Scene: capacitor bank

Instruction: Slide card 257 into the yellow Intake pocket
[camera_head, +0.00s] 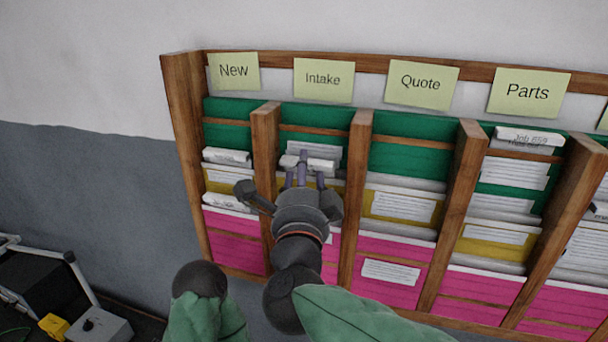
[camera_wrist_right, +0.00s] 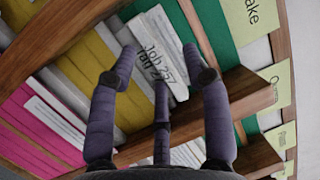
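Card 257 (camera_wrist_right: 160,58) is white, with "Job 257" printed on its top; it also shows in the head view (camera_head: 318,164). It stands in the Intake column, at the border between the green pocket and the yellow Intake pocket (camera_wrist_right: 90,58). Its lower part is hidden, so I cannot tell how deep it sits. My right gripper (camera_head: 303,170) is in front of this column. In the right wrist view its fingers (camera_wrist_right: 163,75) are spread, with the card beyond and between them. The left fingertip overlaps the card's edge; I cannot tell whether it touches.
Wooden dividers (camera_head: 265,155) stand out on both sides of the Intake column. The New, Quote and Parts columns hold other cards (camera_head: 402,207). Magenta pockets (camera_head: 235,245) line the bottom. A case with small boxes (camera_head: 95,325) lies at the lower left.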

